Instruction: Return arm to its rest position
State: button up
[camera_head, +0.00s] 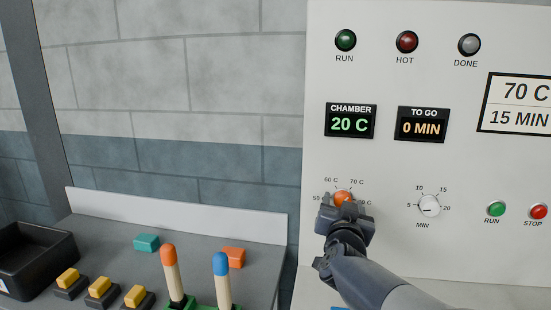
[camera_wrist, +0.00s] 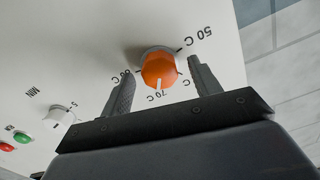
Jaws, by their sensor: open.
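My gripper (camera_head: 344,212) is at the furnace panel, in front of the orange temperature knob (camera_head: 342,196). In the wrist view my gripper (camera_wrist: 163,84) is open, with one finger on each side of the orange knob (camera_wrist: 158,70). A gap shows between the knob and each finger. The knob's white mark points at the 70 C label. My fingers partly cover neighbouring labels. My arm reaches up from the bottom right in the head view.
The panel also has a white minute knob (camera_head: 429,205), a green RUN button (camera_head: 496,208) and a red STOP button (camera_head: 538,211). The chamber display (camera_head: 350,121) reads 20 C. At left, a grey bench holds a black bin (camera_head: 38,262), blocks and upright orange-topped (camera_head: 172,275) and blue-topped (camera_head: 222,280) pegs.

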jog(key=shift+n+p, duration=1.7)
jog(key=shift+n, duration=1.1)
